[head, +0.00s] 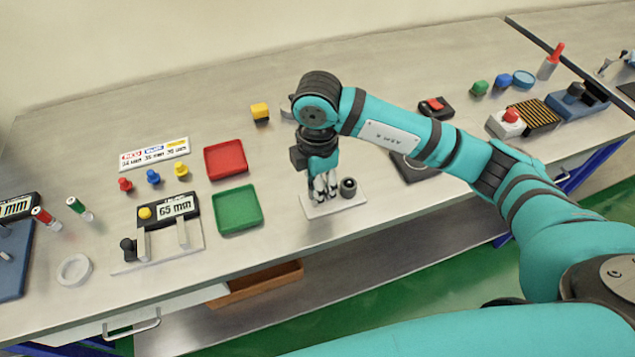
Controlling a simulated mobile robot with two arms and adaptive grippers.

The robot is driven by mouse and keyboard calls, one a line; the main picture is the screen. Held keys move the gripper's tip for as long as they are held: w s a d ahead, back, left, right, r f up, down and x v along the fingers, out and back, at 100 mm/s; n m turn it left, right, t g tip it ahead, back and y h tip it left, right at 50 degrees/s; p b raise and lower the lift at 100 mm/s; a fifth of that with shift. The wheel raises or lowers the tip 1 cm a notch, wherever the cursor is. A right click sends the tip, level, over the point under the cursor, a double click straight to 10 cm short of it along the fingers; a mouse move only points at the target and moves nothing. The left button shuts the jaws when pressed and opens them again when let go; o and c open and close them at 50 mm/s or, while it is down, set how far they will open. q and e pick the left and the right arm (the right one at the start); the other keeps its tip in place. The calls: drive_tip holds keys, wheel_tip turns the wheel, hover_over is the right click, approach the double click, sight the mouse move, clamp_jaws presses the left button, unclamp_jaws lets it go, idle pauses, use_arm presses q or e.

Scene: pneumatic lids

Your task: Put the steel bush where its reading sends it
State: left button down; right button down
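A steel bush (348,187), a short dark grey ring-shaped cylinder, stands upright at the right end of a pale plate (347,204). My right gripper (322,196) points down over the left part of that plate, just left of the bush. Its fingers look close together, but their gap and anything between them are too small to make out. A measuring gauge (190,248) with two upright jaws stands on the left; its display (175,208) seems to read 65 mm. My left gripper is not in view.
A red tray (207,166) and a green tray (219,213) lie empty between gauge and gripper. Red (125,184), blue (153,176) and yellow (181,169) knobs stand before the sign. A white ring (74,269) lies near the front left. Switches and blocks crowd the right.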

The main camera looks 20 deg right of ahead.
drive_tip(key=shift+f+b, duration=1.05)
drive_tip(key=shift+f, duration=0.35)
idle(0.4)
drive_tip(key=shift+c, duration=1.9)
unclamp_jaws()
drive_tip(key=shift+r, duration=0.15)
drive_tip(key=shift+r+p, duration=2.6)
drive_tip(key=shift+r, duration=0.8)
